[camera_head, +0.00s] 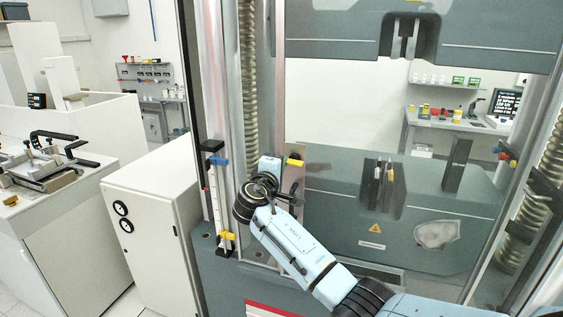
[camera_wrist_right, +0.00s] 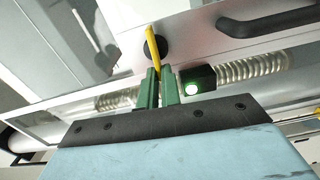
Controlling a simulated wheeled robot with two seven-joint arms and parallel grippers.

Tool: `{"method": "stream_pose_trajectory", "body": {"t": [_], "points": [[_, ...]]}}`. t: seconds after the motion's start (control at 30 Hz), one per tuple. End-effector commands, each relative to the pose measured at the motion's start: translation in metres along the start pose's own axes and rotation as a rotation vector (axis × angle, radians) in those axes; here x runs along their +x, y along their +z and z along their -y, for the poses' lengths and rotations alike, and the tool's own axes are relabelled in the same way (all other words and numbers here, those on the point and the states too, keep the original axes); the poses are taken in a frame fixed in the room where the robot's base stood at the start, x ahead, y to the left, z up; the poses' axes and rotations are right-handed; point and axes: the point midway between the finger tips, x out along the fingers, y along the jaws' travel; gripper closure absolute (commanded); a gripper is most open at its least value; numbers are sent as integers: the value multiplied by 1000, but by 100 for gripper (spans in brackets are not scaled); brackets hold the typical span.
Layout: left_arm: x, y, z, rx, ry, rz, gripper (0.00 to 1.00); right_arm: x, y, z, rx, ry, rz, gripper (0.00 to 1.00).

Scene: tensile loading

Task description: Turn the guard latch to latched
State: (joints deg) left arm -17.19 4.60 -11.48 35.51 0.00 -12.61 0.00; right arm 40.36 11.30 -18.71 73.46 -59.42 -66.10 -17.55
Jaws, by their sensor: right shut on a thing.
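The guard latch shows in the wrist view as a yellow lever (camera_wrist_right: 152,43) in front of a round black pivot (camera_wrist_right: 161,47). My right gripper (camera_wrist_right: 158,80) has its two green fingers closed around the lower part of the lever. The lever's upper part sticks out past the fingertips, tilted slightly. In the head view a yellow piece (camera_head: 295,162), likely the latch, shows beside my right wrist at the left of the machine's guard. My right wrist hides the fingers there. My left gripper is in neither view.
A dark handle (camera_wrist_right: 268,22) is at upper right. The machine's lower crosshead (camera_head: 335,215) and a ribbed screw column (camera_head: 248,70) stand near my arm. A white cabinet (camera_head: 150,220) is at left.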

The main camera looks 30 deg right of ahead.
Motion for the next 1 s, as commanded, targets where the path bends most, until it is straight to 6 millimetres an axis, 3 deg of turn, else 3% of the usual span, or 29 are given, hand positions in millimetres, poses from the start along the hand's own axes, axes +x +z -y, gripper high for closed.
{"method": "stream_pose_trajectory", "body": {"t": [0.7, 0.9, 1.0], "points": [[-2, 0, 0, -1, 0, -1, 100, 0, 0, 3, -81, -1, -1, 100], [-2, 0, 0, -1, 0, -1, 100, 0, 0, 3, -79, -1, 0, 73], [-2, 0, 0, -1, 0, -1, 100, 0, 0, 2, -78, -1, 0, 73]]}}
